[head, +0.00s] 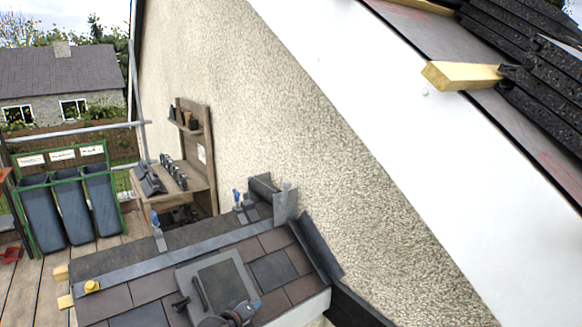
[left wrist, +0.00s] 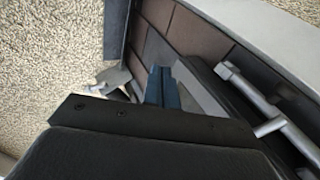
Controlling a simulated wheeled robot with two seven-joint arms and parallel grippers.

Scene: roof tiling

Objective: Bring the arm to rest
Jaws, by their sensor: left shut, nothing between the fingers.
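My left gripper (head: 254,304) is low in the head view, over the lower part of the small tiled roof. Its arm shows at the bottom edge. In the left wrist view its blue-grey fingers (left wrist: 163,86) are shut together with nothing between them. Brown and dark tiles (head: 205,258) lie under and around it. A grey framed panel (head: 238,263) with a dark inset lies in the roof just beside the gripper. I cannot tell whether the fingers touch the roof. My right gripper is not in view.
A pebble-dashed wall (head: 290,110) rises beside the roof, with upright grey flashing (head: 285,205) at the corner. Blue-handled tools (head: 157,228) stand along the roof's top edge. A wooden bench (head: 190,180) and green-framed bins (head: 75,205) stand beyond on the deck.

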